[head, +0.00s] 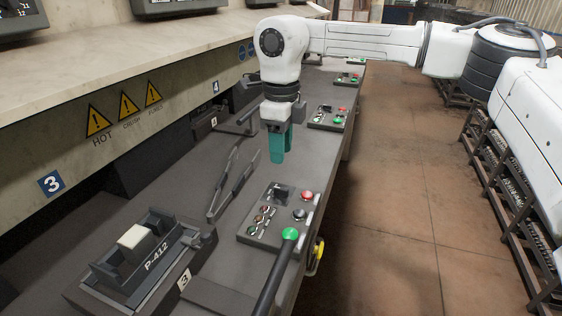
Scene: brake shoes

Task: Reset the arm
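My arm, white with grey joints, reaches in from the right in the head view. My gripper (280,146) points down above the grey bench, with teal fingers. The fingers look close together, and I cannot tell whether they are open or shut. No object shows between them. The gripper is behind a control panel (276,216) and to the right of a pair of dark tongs (234,184) lying on the bench. It appears apart from both.
A fixture marked P-412 (155,258) with a light block (134,237) stands at the lower left. Another panel (329,117) sits farther back. Open floor (400,230) lies right of the bench; racks line the far right.

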